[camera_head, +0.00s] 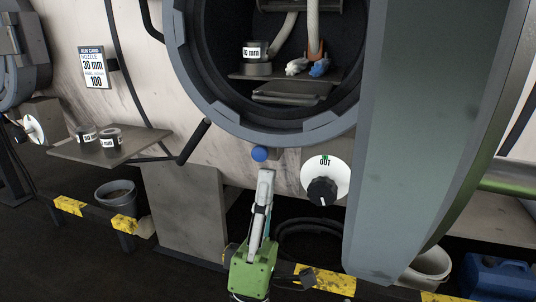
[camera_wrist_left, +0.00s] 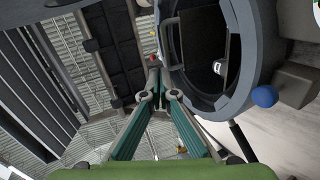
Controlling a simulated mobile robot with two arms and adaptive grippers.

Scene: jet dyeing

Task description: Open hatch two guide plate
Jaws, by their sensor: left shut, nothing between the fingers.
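The round hatch opening (camera_head: 178,60) stands open in the head view, its thick door (camera_head: 430,130) swung to the right. Inside, a dark flat plate (camera_head: 290,93) lies below a small shelf; I cannot tell for sure whether it is the guide plate. My left gripper (camera_head: 266,174) points up, just below the hatch rim and a blue knob (camera_head: 260,154), apart from the plate. Its fingers are shut and empty; in the left wrist view the left gripper (camera_wrist_left: 154,62) has its tips together beside the hatch rim (camera_wrist_left: 245,60). My right gripper is out of view.
A side table (camera_head: 80,152) with two rings and a black handle (camera_head: 194,142) are at left.

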